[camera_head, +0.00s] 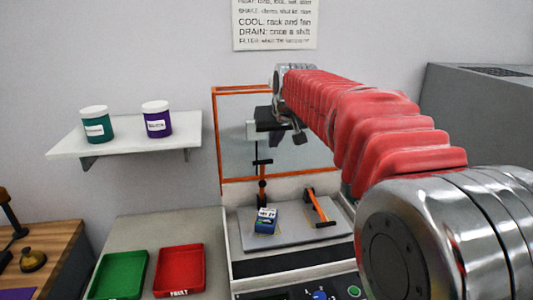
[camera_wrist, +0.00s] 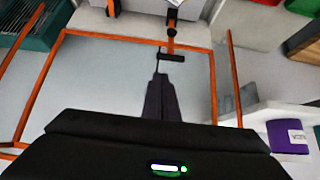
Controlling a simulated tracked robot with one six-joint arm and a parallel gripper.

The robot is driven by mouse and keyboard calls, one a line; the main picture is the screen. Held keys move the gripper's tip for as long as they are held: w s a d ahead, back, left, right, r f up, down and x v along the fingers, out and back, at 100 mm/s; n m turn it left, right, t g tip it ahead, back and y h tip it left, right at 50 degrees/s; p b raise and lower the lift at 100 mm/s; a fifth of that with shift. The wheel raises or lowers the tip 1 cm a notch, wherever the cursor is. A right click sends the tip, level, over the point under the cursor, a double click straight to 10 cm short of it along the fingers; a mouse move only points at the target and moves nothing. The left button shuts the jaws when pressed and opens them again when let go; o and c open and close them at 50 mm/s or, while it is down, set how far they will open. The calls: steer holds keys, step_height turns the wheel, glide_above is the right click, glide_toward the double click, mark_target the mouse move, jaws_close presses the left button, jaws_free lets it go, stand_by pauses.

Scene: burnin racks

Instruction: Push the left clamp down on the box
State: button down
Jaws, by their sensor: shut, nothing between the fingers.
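The left clamp (camera_head: 262,188) stands upright behind the small blue box (camera_head: 265,222) on the grey plate; its orange lever ends in a black crossbar. The box has a pale top with dark print. In the wrist view the clamp (camera_wrist: 171,40) shows beyond my fingers, with its crossbar close to the fingertips. My gripper (camera_head: 257,150) is shut and empty, pointing down just above the crossbar. I cannot tell whether they touch. It also shows in the wrist view (camera_wrist: 159,77). The right clamp (camera_head: 319,207) leans to the right of the box, clear of it.
An orange frame (camera_head: 217,140) with a clear panel rises behind the plate. A shelf (camera_head: 130,138) holds a teal jar (camera_head: 97,124) and a purple jar (camera_head: 157,119) at left. A green tray (camera_head: 119,274) and a red tray (camera_head: 179,271) lie left of the machine.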

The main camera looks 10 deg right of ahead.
steer(key=shift+w, duration=0.35)
steer(key=x, duration=1)
steer(key=shift+r, duration=0.1)
steer(key=shift+d, duration=0.15)
stand_by(0.3)
